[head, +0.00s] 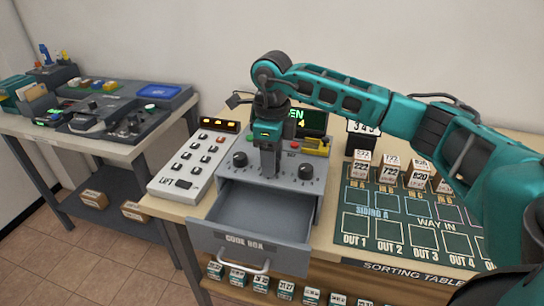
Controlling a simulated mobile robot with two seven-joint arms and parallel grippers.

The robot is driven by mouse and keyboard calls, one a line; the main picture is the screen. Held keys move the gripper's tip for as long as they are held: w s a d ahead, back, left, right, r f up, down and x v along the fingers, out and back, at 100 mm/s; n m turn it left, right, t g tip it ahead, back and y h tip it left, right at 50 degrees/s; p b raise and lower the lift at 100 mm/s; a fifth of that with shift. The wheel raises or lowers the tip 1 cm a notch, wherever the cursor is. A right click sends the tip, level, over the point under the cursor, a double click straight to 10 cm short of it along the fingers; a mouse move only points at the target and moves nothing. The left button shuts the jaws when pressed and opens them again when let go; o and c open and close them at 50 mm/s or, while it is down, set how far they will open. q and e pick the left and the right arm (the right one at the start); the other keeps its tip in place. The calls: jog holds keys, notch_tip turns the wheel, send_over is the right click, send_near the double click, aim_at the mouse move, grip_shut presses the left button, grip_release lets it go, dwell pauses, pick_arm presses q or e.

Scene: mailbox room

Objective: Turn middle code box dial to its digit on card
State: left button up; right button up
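The grey code box (225,172) stands on the table, its front drawer (250,245) pulled out and empty. Its left dial (239,159) and right dial (305,172) are dark knobs with clear space around them. The middle dial is hidden behind my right gripper (268,174), which points down at the box top between the two visible dials. Whether its fingers are closed on the dial cannot be seen. A white card (363,128) with digits stands to the right behind the box; it seems to begin with 3 4, the last digit unclear. My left gripper is out of view.
A keypad panel (190,165) lies left of the box. A dark display (313,122) with green characters and a yellow-and-red item (316,146) are behind. Numbered blocks (389,168) stand on a green sorting mat (385,225) at right. Another workbench (100,148) is at left.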

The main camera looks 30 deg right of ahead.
jog(key=c, duration=0.6)
jog(key=shift+c, duration=0.7)
jog(key=shift+n, duration=0.3)
jog(key=n, duration=0.2)
jog(key=shift+n+b, duration=0.3)
jog(key=shift+b, duration=0.1)
jog(key=n+b, duration=0.1)
jog(key=n, duration=0.3)
jog(key=shift+n, duration=0.3)
jog(key=n, duration=0.5)
jog(key=shift+b, duration=0.4)
jog(key=shift+n, duration=1.5)
